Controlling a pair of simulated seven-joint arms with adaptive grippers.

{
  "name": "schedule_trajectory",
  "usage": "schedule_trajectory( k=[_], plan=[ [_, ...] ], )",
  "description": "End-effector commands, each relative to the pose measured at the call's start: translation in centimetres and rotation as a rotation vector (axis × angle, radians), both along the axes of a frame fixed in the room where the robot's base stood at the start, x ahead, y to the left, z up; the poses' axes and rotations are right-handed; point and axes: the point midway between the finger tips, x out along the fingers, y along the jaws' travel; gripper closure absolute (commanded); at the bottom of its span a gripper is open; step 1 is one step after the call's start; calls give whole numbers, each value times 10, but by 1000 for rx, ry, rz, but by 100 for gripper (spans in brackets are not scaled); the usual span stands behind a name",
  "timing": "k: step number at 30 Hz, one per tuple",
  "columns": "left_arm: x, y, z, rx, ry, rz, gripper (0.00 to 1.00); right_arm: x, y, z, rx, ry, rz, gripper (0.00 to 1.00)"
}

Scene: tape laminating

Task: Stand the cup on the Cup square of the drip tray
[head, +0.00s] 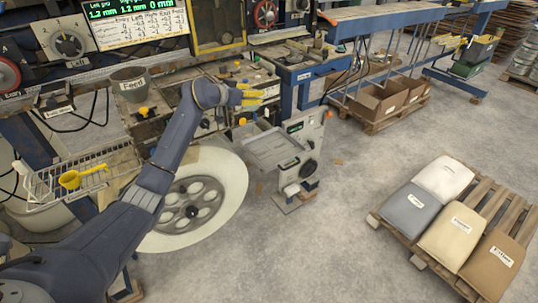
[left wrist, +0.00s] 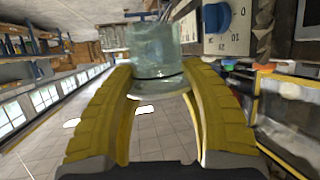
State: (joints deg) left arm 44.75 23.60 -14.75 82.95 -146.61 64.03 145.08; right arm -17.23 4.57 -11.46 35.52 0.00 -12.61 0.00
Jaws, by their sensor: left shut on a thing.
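The cup (left wrist: 155,45) is a translucent, pale greenish vessel seen between my left fingers in the left wrist view. My left gripper (left wrist: 158,76) is shut on it, with one ribbed yellow finger on each side. In the head view my left gripper (head: 252,95) is held out over the front edge of the workbench; the cup is too small or hidden to make out there. A flat grey tray (head: 270,148) on a stand is below and right of the gripper. I cannot read a Cup square on it, so I cannot tell whether it is the drip tray. My right gripper is not in view.
A wire rack (head: 38,190) with a yellow scoop (head: 71,179) is at the left. A bucket marked Feed (head: 131,84) stands on the bench. A large spoked wheel (head: 190,213) lies below my arm. Sacks on a pallet (head: 398,226) are at the right; the floor between is clear.

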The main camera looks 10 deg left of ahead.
Motion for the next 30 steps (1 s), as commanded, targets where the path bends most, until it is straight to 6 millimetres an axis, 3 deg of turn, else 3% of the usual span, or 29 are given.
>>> schedule_trajectory(
  k=[10, 24, 30],
  plan=[
    [-4, -18, -36, 1, 0, 24, 87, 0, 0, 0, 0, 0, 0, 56],
    [-4, -18, -137, 0, 3, 25, 87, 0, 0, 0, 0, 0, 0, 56],
    [-4, -18, -168, 1, 2, 25, 87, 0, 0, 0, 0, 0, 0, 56]
  ],
)
